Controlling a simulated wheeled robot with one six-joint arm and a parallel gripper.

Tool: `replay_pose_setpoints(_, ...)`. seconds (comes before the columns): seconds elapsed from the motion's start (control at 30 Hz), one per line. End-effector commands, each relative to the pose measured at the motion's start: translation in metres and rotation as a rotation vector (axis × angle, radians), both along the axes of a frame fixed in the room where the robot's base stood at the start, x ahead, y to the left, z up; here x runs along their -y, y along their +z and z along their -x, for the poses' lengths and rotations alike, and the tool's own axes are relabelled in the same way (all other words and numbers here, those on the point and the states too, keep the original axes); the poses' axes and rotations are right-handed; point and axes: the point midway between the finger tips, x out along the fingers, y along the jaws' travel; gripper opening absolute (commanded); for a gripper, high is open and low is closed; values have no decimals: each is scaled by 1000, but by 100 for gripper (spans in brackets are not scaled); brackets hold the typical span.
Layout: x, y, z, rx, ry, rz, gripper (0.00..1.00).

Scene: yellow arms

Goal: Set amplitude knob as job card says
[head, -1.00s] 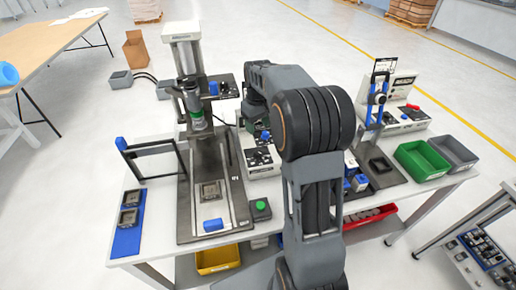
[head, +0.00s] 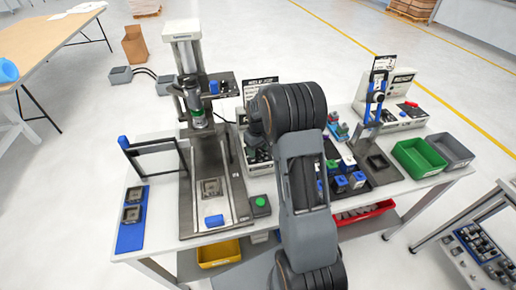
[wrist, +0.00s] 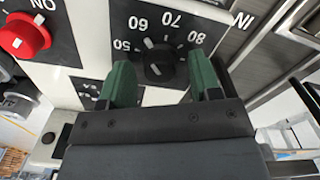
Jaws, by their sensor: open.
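In the wrist view a black knob (wrist: 157,52) sits on a dark dial plate with white numbers 50, 60, 70 and 80 (wrist: 172,19) around it. Its white mark seems to point up and slightly left, between 60 and 70, but I cannot read it exactly. My gripper (wrist: 162,72) is open, with one green finger on each side of the knob; I cannot tell whether they touch it. In the head view my arm hides the gripper and knob. A card with dark header (head: 261,84) stands behind the control box (head: 257,150); its text is too small to read.
A red knob (wrist: 24,36) marked ON is left of the dial. The press (head: 187,70) stands left of the control box, with a green button (head: 260,201) in front. Blue-and-white blocks (head: 347,164) and a green bin (head: 417,156) are to the right.

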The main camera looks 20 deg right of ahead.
Motion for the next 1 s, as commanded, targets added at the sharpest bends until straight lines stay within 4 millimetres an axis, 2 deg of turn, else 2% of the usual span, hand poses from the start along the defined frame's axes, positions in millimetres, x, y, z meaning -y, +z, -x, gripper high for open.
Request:
replay_pose_setpoints(0.37, 0, -4, 0, 0, 0, 0, 58)
replay_pose_setpoints(0.87, 0, -3, 0, 0, 0, 0, 10)
replay_pose_setpoints(1.0, 0, -4, 0, 0, -5, 0, 8)
